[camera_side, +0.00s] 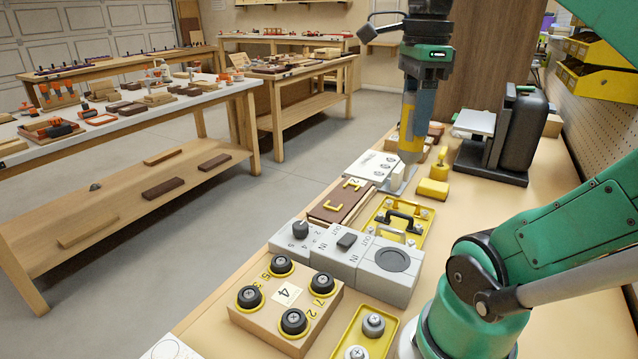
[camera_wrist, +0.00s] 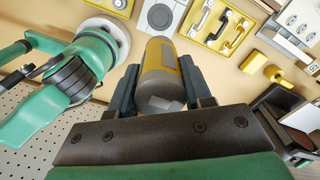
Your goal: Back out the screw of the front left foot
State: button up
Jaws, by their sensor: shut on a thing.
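A wooden block (camera_side: 285,303) stands at the front of the bench in the side view. It carries several black round feet with cross-head screws in yellow rings: a left one (camera_side: 249,297), a back one (camera_side: 281,265), a right one (camera_side: 322,284) and a near one (camera_side: 294,321). I cannot tell which counts as front left. My gripper (camera_side: 420,84) is shut on a yellow and grey cylindrical tool (camera_side: 413,122), upright over the far part of the bench, well away from the block. The wrist view shows the tool (camera_wrist: 162,75) between both fingers; the block is out of that view.
Between tool and block stand a grey switch box (camera_side: 375,272), a yellow tray with a black handle (camera_side: 398,222) and a brown board with yellow hooks (camera_side: 342,201). A yellow tray with screws (camera_side: 364,335) lies right of the block. A black machine (camera_side: 500,135) stands back right.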

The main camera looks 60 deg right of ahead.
grip_shut()
jog(key=w+a+f+n, duration=0.4)
jog(key=w+f, duration=0.3)
jog(key=w, duration=0.1)
jog(key=w+a+f+n, duration=0.5)
jog(key=w+f, duration=0.2)
jog(key=w, duration=0.1)
jog(key=shift+a+f, duration=0.15)
jog(key=shift+f, duration=0.1)
dwell(0.4)
